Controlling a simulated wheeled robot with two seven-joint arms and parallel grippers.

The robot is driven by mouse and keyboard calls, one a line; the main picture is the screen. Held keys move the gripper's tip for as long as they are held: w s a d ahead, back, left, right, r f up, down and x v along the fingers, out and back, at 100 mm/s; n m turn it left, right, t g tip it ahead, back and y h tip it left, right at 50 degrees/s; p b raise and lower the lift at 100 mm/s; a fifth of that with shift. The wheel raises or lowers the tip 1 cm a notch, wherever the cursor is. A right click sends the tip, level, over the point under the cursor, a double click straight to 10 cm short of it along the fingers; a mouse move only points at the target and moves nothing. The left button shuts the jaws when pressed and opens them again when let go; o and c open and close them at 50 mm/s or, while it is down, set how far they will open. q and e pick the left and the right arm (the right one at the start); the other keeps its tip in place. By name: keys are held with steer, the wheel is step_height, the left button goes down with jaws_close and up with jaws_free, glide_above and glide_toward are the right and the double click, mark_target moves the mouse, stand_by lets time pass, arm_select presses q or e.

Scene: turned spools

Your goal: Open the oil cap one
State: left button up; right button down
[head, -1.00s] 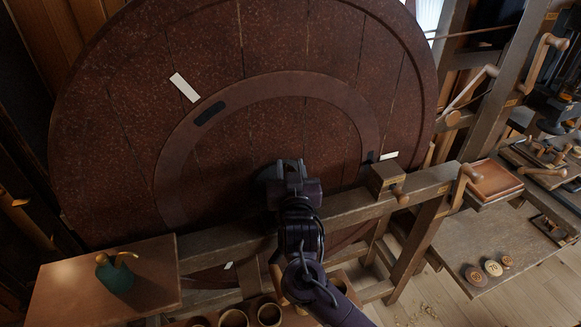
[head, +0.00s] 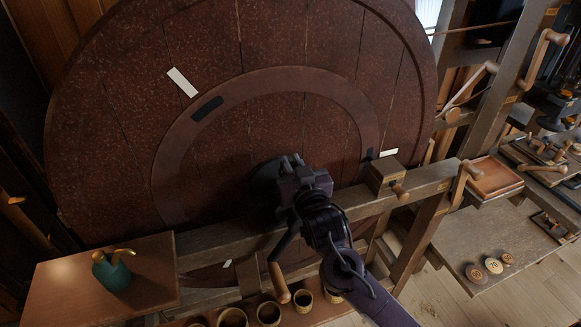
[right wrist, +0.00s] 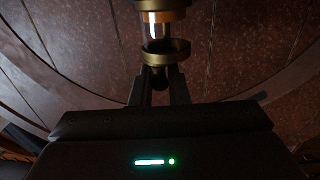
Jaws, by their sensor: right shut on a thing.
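In the right wrist view a small oiler stands out in front of the big wheel, with a clear glass body (right wrist: 156,29) and an amber band above it. A brass cap (right wrist: 167,49) with a dark knob is at its near end, between the finger tips. My right gripper (right wrist: 160,84) is shut on this cap. I cannot tell whether the cap sits tight or is loosened. In the head view my right gripper (head: 288,168) is in front of the wheel's hub and hides the oiler. My left gripper is not in view.
The large reddish-brown wheel (head: 120,130) fills the back, behind a wooden beam (head: 222,240). A green oil can (head: 112,274) stands on the left board (head: 60,290). Several small pots (head: 268,314) are at the bottom, beside a wooden handle (head: 279,283). A tray (head: 495,181) and round tokens (head: 493,266) are at right.

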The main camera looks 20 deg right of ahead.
steer(key=n+y, duration=0.1)
steer(key=d+n+y, duration=0.1)
steer(key=y, duration=0.1)
steer(key=shift+w, duration=0.15)
steer(key=n+y, duration=0.1)
steer(key=g+y, duration=0.1)
steer(key=n+y, duration=0.1)
steer(key=y, duration=0.1)
steer(key=shift+w+d+n, duration=0.25)
steer(key=shift+d+n, duration=0.05)
steer(key=shift+d, duration=0.1)
steer(key=n+y, duration=0.1)
steer(key=g+y, duration=0.1)
steer(key=shift+w+d+n+g+y, duration=0.2)
steer(key=shift+w+n+g+y, duration=0.1)
steer(key=shift+n, duration=0.1)
steer(key=shift+d+n+g+y+b, duration=0.1)
steer(key=shift+n+g+y+b, duration=0.25)
steer(key=shift+n+y, duration=0.2)
steer(key=n+g+y+b, duration=0.1)
steer(key=g+b, duration=0.1)
steer(key=w+n+g+y+b, duration=0.1)
steer(key=n+g+y+b, duration=0.3)
steer(key=shift+w+d+y+b, duration=0.25)
steer(key=shift+w+d+b, duration=0.05)
steer(key=shift+d+b, duration=0.05)
steer(key=shift+w+n+g+y+b, duration=0.2)
steer(key=shift+n+g+y+b, duration=0.2)
steer(key=shift+n+g+b, duration=0.45)
steer(key=shift+r, duration=0.1)
